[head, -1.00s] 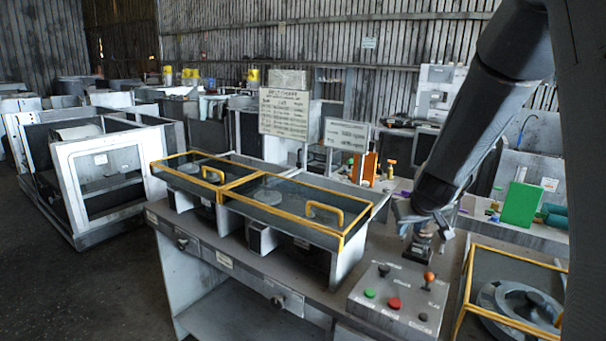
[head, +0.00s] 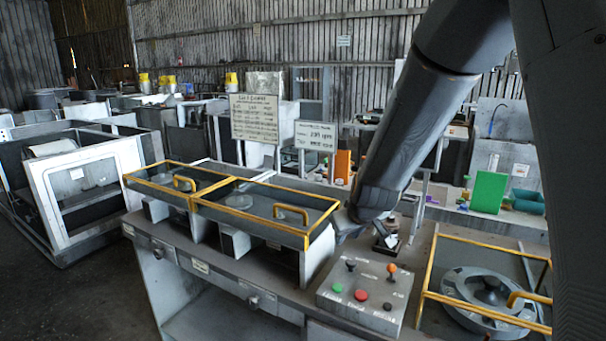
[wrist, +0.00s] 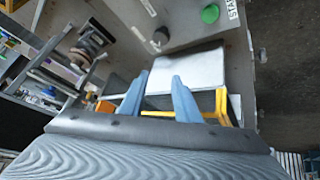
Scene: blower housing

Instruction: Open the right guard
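The right guard (head: 262,201) is a clear pane in a yellow frame on the bench housing. It lies flat and looks closed, with a yellow arched handle (head: 292,212) near its right end. The left guard (head: 165,178) beside it also lies flat, with its own handle (head: 184,182). My gripper (head: 345,226) is just right of the right guard's right end, largely hidden by my arm in the head view. In the wrist view my gripper (wrist: 162,82) shows two blue fingers apart, with nothing between them. A white panel (wrist: 190,72) and a yellow frame bar (wrist: 222,106) show beyond the fingers.
A control box (head: 366,290) with coloured buttons and knobs stands right of the housing; its green button shows in the wrist view (wrist: 210,13). A separate yellow-framed unit (head: 430,262) with a round disc is farther right. Two sign boards (head: 254,118) stand behind the guards.

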